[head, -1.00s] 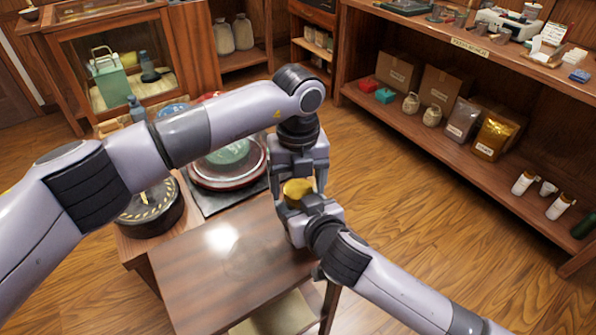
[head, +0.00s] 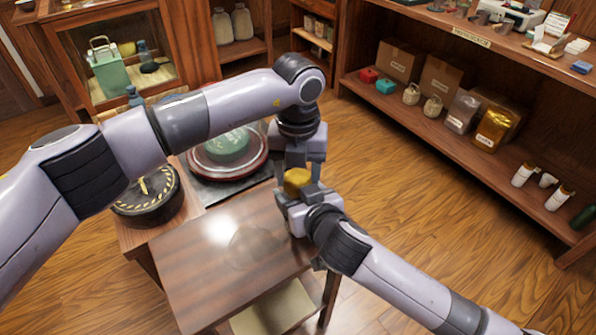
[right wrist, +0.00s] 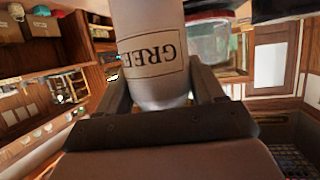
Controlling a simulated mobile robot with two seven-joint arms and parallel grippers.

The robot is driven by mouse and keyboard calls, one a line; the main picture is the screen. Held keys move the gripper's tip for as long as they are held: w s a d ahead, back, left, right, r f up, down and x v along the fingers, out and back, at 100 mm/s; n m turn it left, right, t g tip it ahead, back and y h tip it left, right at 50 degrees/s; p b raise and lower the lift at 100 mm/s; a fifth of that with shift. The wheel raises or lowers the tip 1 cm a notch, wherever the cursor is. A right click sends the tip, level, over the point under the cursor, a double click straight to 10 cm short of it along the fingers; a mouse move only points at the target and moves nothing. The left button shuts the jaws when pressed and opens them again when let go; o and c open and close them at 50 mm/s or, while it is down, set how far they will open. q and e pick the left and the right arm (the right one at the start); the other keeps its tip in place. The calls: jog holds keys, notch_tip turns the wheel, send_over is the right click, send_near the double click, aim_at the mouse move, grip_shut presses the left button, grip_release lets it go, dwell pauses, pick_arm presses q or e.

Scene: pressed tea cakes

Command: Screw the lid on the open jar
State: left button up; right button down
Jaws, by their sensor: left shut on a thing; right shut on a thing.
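The gold lid (head: 297,181) shows in the head view between the fingers of my left gripper (head: 299,178), which points down and is shut on it. My right gripper (head: 296,213) is just below and in front, beside the small table's right end. In the right wrist view my right gripper (right wrist: 165,100) is shut on the white jar (right wrist: 150,50), whose label reads upside down.
A small wooden table (head: 205,265) has a clear glossy top. Behind it are a dark round tea cake holder (head: 147,198) and a red-rimmed round stand (head: 228,172). A long shelf (head: 470,165) at right holds boxes, bags and white jars with gold lids (head: 523,174). Open floor lies between.

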pick_arm(q)
jog(key=o, duration=1.2)
jog(key=shift+c, duration=0.2)
jog(key=shift+r, duration=2.3)
jog(key=shift+o, duration=0.3)
jog(key=shift+o, duration=1.4)
